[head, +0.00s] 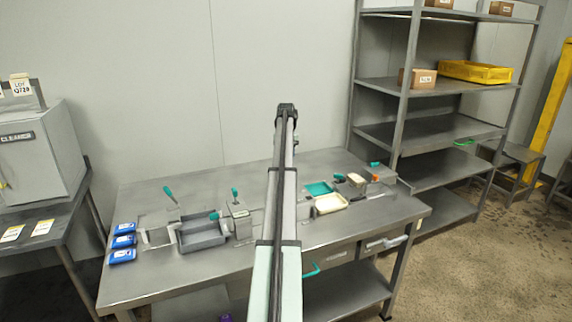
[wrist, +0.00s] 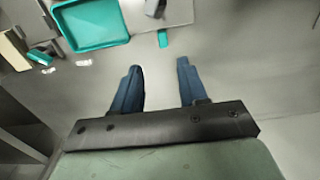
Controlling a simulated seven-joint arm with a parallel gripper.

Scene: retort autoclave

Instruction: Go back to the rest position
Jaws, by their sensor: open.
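My gripper (wrist: 158,80) is in the lower middle of the wrist view, with its two blue fingers apart and nothing between them. Bare grey metal shows past the fingertips. In the head view my arm stretches over the middle of the steel table (head: 140,280), and the gripper itself cannot be made out there. A teal tray (wrist: 92,22) lies beyond and to the left of the fingers in the wrist view, apart from them. It also shows right of my arm in the head view (head: 319,188).
A grey tray (head: 203,246) and several blue packs (head: 123,241) are on the table's left. A cream tray (head: 331,204) lies right of my arm. A shelf rack (head: 440,130) with a yellow crate (head: 476,71) stands at the right, a grey cabinet (head: 38,155) at the left.

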